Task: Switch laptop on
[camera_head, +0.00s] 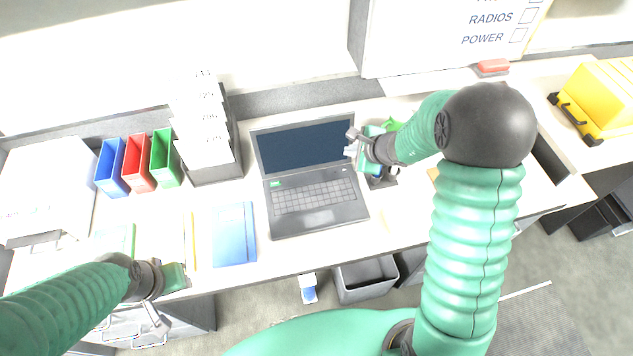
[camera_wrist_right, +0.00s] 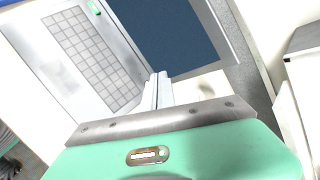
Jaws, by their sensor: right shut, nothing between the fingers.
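The laptop (camera_head: 318,204) stands open on the desk, with a dark screen (camera_head: 305,146). A small green mark (camera_head: 275,183) shows at the upper left of its keyboard; it also shows in the right wrist view (camera_wrist_right: 93,7). My right gripper (camera_head: 350,144) is shut and empty at the right edge of the screen. In the right wrist view its fingertips (camera_wrist_right: 159,90) lie close to the hinge end of the laptop; I cannot tell whether they touch. My left gripper (camera_head: 158,318) is at the desk's front edge, lower left, away from the laptop; its finger opening is unclear.
A blue folder (camera_head: 234,234) lies left of the laptop. Blue, red (camera_head: 138,176) and green binders and a paper tray (camera_head: 216,172) stand behind it. A yellow case (camera_head: 605,95) is at far right. A grey bin (camera_head: 366,281) stands below the desk.

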